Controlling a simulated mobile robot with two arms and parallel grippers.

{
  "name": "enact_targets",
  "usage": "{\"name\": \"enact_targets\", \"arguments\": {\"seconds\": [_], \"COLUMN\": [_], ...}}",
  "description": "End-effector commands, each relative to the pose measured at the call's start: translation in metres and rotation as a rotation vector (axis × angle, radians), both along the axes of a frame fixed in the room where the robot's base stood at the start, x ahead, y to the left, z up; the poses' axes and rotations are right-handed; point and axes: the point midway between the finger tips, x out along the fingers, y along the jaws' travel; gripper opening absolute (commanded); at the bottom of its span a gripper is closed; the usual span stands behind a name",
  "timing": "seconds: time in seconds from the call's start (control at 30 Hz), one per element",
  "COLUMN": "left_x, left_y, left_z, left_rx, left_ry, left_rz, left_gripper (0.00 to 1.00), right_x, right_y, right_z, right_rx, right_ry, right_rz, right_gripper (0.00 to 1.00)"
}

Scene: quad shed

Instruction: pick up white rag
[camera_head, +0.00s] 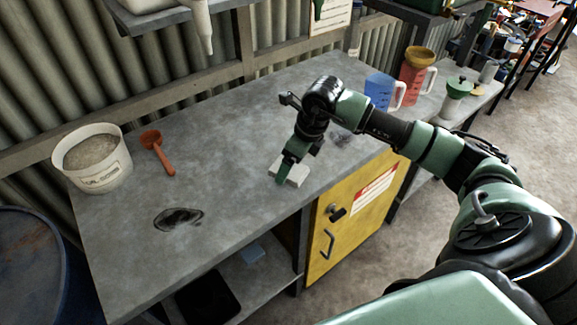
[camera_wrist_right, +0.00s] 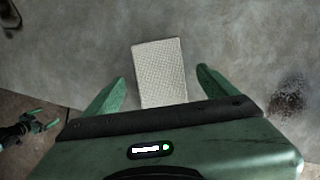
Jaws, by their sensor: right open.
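The white rag (camera_head: 296,173) is a small folded pale rectangle lying flat on the grey workbench near its front edge. In the right wrist view the rag (camera_wrist_right: 160,70) shows a woven texture and lies between the two green fingers, with a gap on each side. My right gripper (camera_head: 286,168) is open and reaches down over the rag from the right; it also shows in the wrist view (camera_wrist_right: 160,88). The rag's near end is hidden behind the gripper body there.
The workbench (camera_head: 240,130) is mostly clear around the rag. A white bucket (camera_head: 92,160), an orange scoop (camera_head: 157,152) and a dark stain (camera_head: 179,219) are at left. A blue jug (camera_head: 379,91) and a red jug (camera_head: 414,87) stand behind my arm. A yellow cabinet (camera_head: 345,232) is below.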

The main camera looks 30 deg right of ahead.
Motion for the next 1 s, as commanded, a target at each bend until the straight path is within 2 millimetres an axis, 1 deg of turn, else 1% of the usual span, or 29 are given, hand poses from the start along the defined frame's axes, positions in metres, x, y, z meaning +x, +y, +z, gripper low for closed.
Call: {"name": "enact_targets", "arguments": {"seconds": [0.03,0.1,0.2,0.43,0.77,0.8,0.83,0.87,0.9,0.97,1.0], "left_x": [0.001,0.001,0.003,0.007,0.008,0.008,0.008,0.008,0.008,0.008,0.007], "left_y": [0.000,0.000,0.000,-0.001,-0.001,-0.001,-0.001,-0.001,-0.001,-0.001,-0.001], "left_z": [0.004,0.005,0.005,0.005,0.001,0.001,0.002,0.002,0.002,0.002,0.002], "left_rx": [0.000,0.000,-0.001,-0.001,-0.001,-0.001,-0.001,-0.001,-0.001,-0.001,-0.001], "left_ry": [-0.001,-0.001,-0.004,-0.010,-0.011,-0.011,-0.011,-0.011,-0.011,-0.011,-0.011], "left_rz": [0.000,0.000,0.000,0.000,-0.001,-0.001,-0.001,-0.001,-0.001,-0.001,-0.001], "left_gripper": [1.00,1.00,1.00,1.00,1.00,1.00,1.00,1.00,1.00,1.00,1.00], "right_x": [0.002,0.004,0.005,0.006,0.006,0.006,0.006,0.005,0.005,0.005,0.005], "right_y": [0.001,0.002,0.003,0.002,0.003,0.002,0.003,0.003,0.003,0.003,0.003], "right_z": [-0.005,-0.012,-0.016,-0.017,-0.019,-0.019,-0.018,-0.018,-0.018,-0.018,-0.018], "right_rx": [0.002,0.002,0.002,0.002,0.002,0.002,0.002,0.002,0.002,0.002,0.002], "right_ry": [0.001,0.000,-0.003,-0.003,-0.003,-0.003,-0.003,-0.003,-0.003,-0.003,-0.003], "right_rz": [-0.002,-0.002,-0.001,-0.001,-0.001,-0.001,-0.001,-0.001,-0.001,-0.001,-0.001], "right_gripper": [0.87,0.87,0.87,0.87,0.87,0.84,0.76,0.68,0.57,0.40,0.29]}}
